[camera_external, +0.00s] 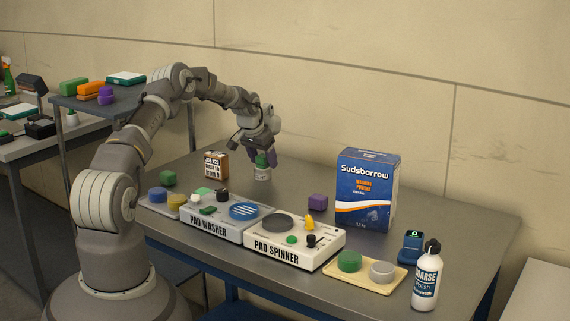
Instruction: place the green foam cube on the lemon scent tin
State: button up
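My gripper (262,157) points down over the far middle of the table, its two purple-grey fingers on either side of a small green block (262,161), which looks like the green foam cube. The block sits on or just above a small pale tin (262,174), likely the lemon scent tin; its label is too small to read. I cannot tell whether the fingers press on the block or stand slightly apart. Another green block (168,178) lies on the table at the left, behind the pad washer.
A brown-and-white box (216,165) stands left of the tin. The pad washer (209,228) and pad spinner (278,254) are in front. A purple block (318,202), tall Sudsbarrow box (366,190), wooden tray (341,279) and polish bottle (426,276) are right.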

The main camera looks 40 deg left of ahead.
jog(key=shift+r, duration=0.35)
jog(key=s+d+r+t+p, duration=0.15)
jog(key=s+d+r, duration=0.25)
jog(key=r, duration=1.1)
jog(key=s+d+r+t+y+p, duration=0.1)
jog(key=s+d+r+t, duration=0.25)
jog(key=r, duration=1.15)
jog(key=s+d+r+t+p, duration=0.1)
jog(key=s+d+r, duration=0.3)
jog(key=r, duration=1.1)
jog(key=s+d+r+t, duration=0.2)
jog(key=s+r, duration=0.7)
jog(key=r, duration=0.1)
jog(key=s+d+r+t+h, duration=0.1)
jog(key=s+d+r+t, duration=0.1)
jog(key=s+r, duration=0.7)
notch_tip(320, 180, up, 2)
jog(key=shift+d+t, duration=0.25)
jog(key=shift+t, duration=0.25)
